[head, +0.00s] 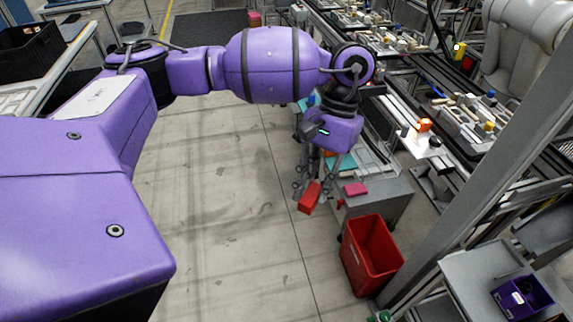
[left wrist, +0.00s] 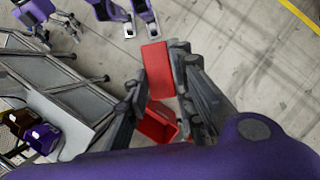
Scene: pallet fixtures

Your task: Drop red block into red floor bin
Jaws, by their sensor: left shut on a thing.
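My left gripper (head: 308,190) points down over the floor in the head view and is shut on the red block (head: 310,199). The block also shows between the fingers in the left wrist view (left wrist: 157,70). The red floor bin (head: 370,257) stands on the floor to the right of and nearer than the block, with its open top up. The block is apart from the bin. The bin shows partly behind the gripper in the left wrist view (left wrist: 156,126). My right gripper is not clearly seen in either view.
A grey cart (head: 376,199) stands just right of the gripper, with a pink-red item (head: 355,189) on top. A grey post (head: 440,225) rises right of the bin. A conveyor line with pallets runs behind. The floor at left is clear.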

